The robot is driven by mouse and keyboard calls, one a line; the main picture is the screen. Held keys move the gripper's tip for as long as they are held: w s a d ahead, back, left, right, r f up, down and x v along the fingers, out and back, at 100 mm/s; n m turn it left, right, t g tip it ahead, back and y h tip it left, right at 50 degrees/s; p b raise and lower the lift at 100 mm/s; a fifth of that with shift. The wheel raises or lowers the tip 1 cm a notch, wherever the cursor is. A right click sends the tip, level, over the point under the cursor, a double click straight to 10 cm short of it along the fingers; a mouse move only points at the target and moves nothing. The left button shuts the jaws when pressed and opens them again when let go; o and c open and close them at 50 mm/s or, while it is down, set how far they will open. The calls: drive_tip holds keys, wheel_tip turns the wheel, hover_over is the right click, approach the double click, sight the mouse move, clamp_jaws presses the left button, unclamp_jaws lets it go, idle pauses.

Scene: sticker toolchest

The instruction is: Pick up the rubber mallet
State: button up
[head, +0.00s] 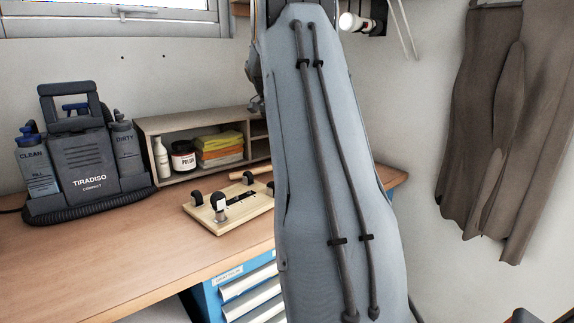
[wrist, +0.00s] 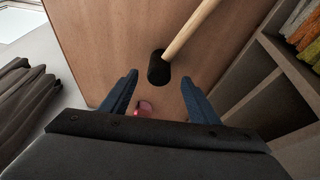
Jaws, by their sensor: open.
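The rubber mallet (wrist: 158,68) lies on the wooden bench top in the wrist view. Its black head is near the picture's middle, and its pale wooden handle runs up and to the right out of frame. My gripper (wrist: 160,80) is open, with one blue finger at lower left and one at lower right of the mallet head. Nothing is held between the fingers. In the head view, my arm hides the gripper and the mallet's head; a short pale wooden bar behind the board may be its handle, but I cannot be sure.
A wooden shelf unit (head: 150,128) holds a jar, a bottle and folded cloths. A wooden board with black clamps (head: 228,208) lies before it. A grey cleaning machine (head: 85,160) stands left. A small reddish thing (wrist: 146,107) shows between the fingers. Bench at left front is clear.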

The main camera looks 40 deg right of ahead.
drive_tip(key=p+x, duration=0.2)
drive_tip(key=x, duration=0.2)
drive_tip(key=shift+s+d+f+p, duration=0.2)
drive_tip(key=shift+d+f+p, duration=0.1)
drive_tip(key=shift+d+f, duration=0.1)
drive_tip(key=shift+f, duration=0.25)
drive_tip(key=shift+w, duration=0.1)
clamp_jaws()
